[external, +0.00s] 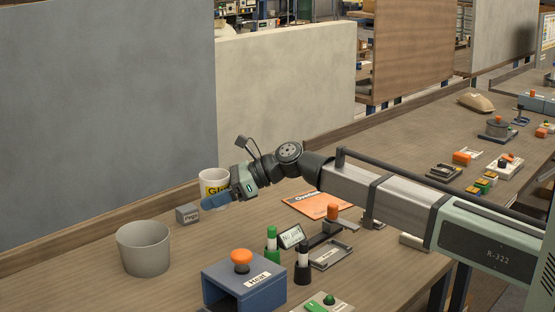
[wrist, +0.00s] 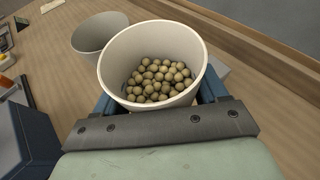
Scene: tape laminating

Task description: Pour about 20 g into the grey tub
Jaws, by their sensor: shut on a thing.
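A white cup with a yellow label (external: 213,178) is between the blue fingers of my gripper (external: 217,200), which is shut on it. In the wrist view the cup (wrist: 118,72) looks about upright and holds many round tan pellets (wrist: 160,80). I cannot tell whether its base touches the table. The grey tub (external: 144,252) stands on the table to the left of the cup and nearer the external camera. It also shows in the wrist view (wrist: 88,38), beyond the cup to the left; the part of its inside that I see looks empty.
A small grey box marked Pegs (external: 187,214) sits between the tub and the cup. A blue box with an orange knob (external: 245,288), green and black posts (external: 272,245) and a small display (external: 291,237) stand at the front. A grey wall panel (external: 105,110) rises behind.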

